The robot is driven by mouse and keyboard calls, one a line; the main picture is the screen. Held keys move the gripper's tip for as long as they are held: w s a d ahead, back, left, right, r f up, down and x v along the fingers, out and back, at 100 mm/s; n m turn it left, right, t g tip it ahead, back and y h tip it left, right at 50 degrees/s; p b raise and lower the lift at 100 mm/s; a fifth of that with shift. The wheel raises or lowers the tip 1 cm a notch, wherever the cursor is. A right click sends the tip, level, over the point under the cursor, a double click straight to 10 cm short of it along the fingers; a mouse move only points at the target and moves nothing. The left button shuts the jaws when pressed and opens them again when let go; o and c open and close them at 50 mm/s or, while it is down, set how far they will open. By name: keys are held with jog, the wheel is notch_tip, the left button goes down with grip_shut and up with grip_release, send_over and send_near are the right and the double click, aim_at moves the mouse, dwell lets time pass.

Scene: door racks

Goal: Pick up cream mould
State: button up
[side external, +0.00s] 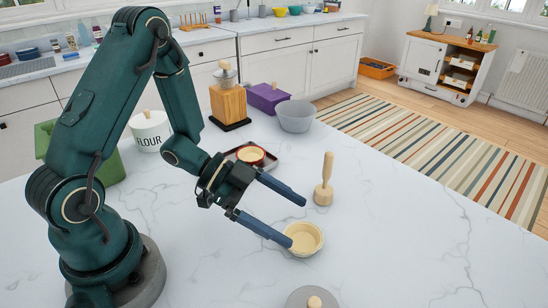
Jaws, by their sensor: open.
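The cream mould (311,232) is a small round, pale yellow dish with a fluted-looking side, standing upright on the white marble worktop. My gripper (297,222) is open, with its two long blue fingers pointing right. The tip of the nearer finger overlaps the left rim of the mould in this view; I cannot tell whether it touches. The other fingertip is beyond the mould, towards the wooden masher. Nothing shows between the fingers.
A wooden masher (324,189) stands just behind the mould. A grey lid (314,299) with a wooden knob lies in front. A red-rimmed dish (251,155) sits on a dark tray behind my gripper. A grey bowl (296,116) is farther back. The worktop to the right is clear.

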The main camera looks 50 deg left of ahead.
aim_at(319, 244)
jog(key=shift+s+a+f+n, duration=0.1)
jog(key=shift+s+f+n, duration=0.1)
jog(key=shift+f, duration=0.25)
jog(key=shift+s+a+f+n, duration=0.1)
jog(key=shift+s+f+n, duration=0.1)
jog(key=shift+f, duration=0.2)
jog(key=shift+w+d+f, duration=0.1)
jog(key=shift+w+f, duration=0.05)
jog(key=shift+w, duration=0.05)
jog(key=shift+x, duration=2.35)
jog(key=c, duration=1.2)
